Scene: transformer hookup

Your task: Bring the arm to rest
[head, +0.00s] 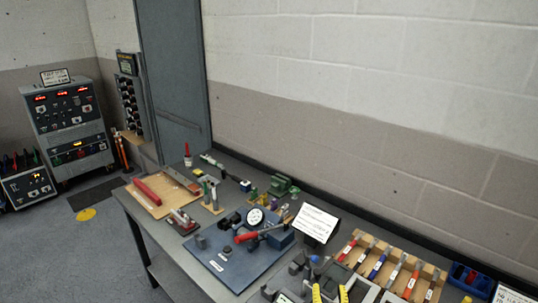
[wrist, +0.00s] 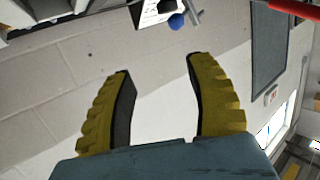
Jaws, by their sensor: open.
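My gripper (wrist: 158,85) shows in the wrist view with its two yellow, black-padded fingers spread apart. Nothing is between the fingers, and behind them is pale wall. In the head view the yellow fingers of my gripper (head: 330,294) show at the bottom edge, in front of the near part of the workbench. The rest of the arm is cut off by the frame there. I cannot tell how far the fingers are from the bench items.
The workbench (head: 160,236) runs along the wall. On it are a blue plate (head: 230,267) with a gauge (head: 256,216), a white sign (head: 316,223), a wooden tool rack (head: 425,284) and a blue bin (head: 470,281). A control cabinet (head: 72,125) stands at the far left.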

